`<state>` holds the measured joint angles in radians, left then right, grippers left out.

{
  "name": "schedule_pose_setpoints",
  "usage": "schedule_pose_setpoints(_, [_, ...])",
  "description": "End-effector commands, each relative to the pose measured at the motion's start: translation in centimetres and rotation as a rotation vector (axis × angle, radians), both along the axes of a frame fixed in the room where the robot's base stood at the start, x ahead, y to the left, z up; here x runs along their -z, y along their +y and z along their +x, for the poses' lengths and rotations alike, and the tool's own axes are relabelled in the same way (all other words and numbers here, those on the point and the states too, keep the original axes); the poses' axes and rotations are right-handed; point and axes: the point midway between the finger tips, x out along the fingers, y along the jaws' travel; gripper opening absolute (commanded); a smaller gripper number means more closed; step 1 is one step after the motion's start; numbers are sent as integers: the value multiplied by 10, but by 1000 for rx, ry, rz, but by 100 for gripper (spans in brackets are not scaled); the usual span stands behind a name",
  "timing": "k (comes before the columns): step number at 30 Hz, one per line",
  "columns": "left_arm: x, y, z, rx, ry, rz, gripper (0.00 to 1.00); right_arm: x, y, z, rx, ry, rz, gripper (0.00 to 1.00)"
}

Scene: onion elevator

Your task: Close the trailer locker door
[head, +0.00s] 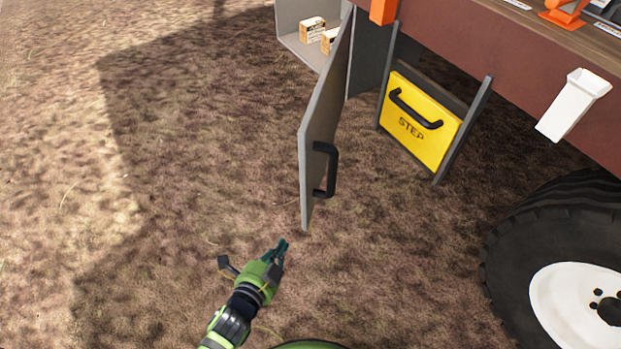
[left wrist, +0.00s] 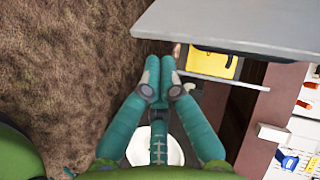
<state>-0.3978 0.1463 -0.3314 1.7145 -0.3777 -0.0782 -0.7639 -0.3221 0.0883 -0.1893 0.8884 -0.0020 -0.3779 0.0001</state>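The grey locker door (head: 322,122) stands open, swung out from the locker (head: 290,42) at the top of the head view. Its black handle (head: 331,170) is on the side facing right. My left gripper (head: 283,246) is below and left of the door's near lower corner, apart from the handle. In the left wrist view, its green fingers (left wrist: 160,78) are together with nothing seen between them. A grey panel, apparently the door (left wrist: 235,25), crosses the top of that view, beyond the fingertips. My right gripper is in neither view.
Small boxes (head: 312,29) sit inside the locker. A yellow step panel (head: 421,122) hangs right of the door under the brown trailer side (head: 480,60). A large wheel (head: 565,265) is at the lower right. Bare ground left of the door is clear.

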Motion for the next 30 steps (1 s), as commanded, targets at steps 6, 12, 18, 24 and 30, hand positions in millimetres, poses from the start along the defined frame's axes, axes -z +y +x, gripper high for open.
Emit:
schedule_pose_setpoints(6, [-118, -52, 0, 244, -418, 198, 0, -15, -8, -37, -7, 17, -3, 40])
schedule_pose_setpoints(12, [-133, -66, 5, 279, -499, 235, 0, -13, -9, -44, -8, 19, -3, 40])
schedule_pose_setpoints(18, [-132, -84, 36, 277, -496, 231, 0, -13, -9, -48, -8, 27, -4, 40])
schedule_pose_setpoints(24, [-131, -106, 74, 277, -493, 230, 0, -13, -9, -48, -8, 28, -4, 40])
schedule_pose_setpoints(30, [-131, -90, 87, 278, -490, 236, 0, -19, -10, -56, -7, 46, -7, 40])
